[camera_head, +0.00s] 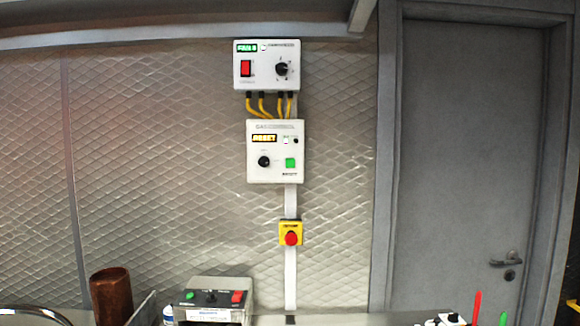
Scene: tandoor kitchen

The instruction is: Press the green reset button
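A square green button (290,164) sits at the lower right of the white control box (275,175) in the middle of the wall. This box has an amber lit display (264,138) that seems to read RESET, and a black knob (264,161). A smaller green button (190,296) is on a grey box (214,283) at the bottom, beside a black knob and a red button (237,297). Nothing touches either green button. I cannot make out either of my grippers in this view.
Above is another white box (267,80) with a red switch; yellow cables (266,105) join the boxes. A red emergency stop (291,238) is below. A brown cylinder (111,295) stands lower left. White-and-black items (445,319) at bottom right are unclear. A grey door (470,150) is right.

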